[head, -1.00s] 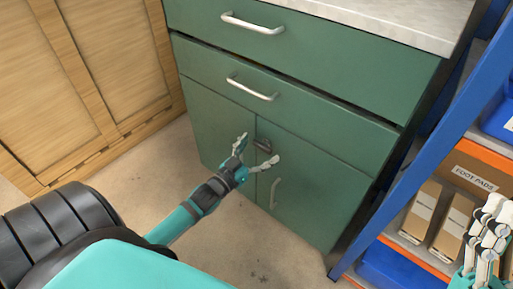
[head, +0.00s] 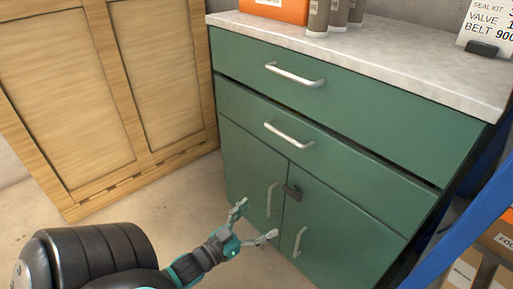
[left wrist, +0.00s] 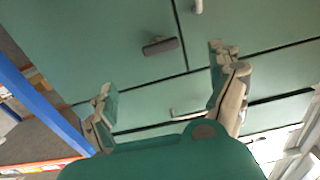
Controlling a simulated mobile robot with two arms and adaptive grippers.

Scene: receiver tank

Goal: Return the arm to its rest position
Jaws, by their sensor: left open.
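My left gripper (head: 256,221) is open and empty, low in front of the green cabinet (head: 345,135). Its two fingers stand apart, with the left cabinet door behind them. A dark latch (head: 292,192) sits by the seam between the two doors, up and right of the fingertips, and nothing grips it. In the left wrist view the open fingers (left wrist: 160,75) frame the green cabinet front, and the dark latch (left wrist: 160,45) shows between and beyond them, clear of both. My right gripper is not in view.
Two silver drawer handles (head: 295,73) and upright door handles (head: 301,242) stick out from the cabinet. A wooden panelled unit (head: 110,95) stands left. A blue shelf frame (head: 455,240) with boxes is at right. Bottles (head: 318,18) and an orange box (head: 275,8) stand on top. Bare floor (head: 150,205) lies left.

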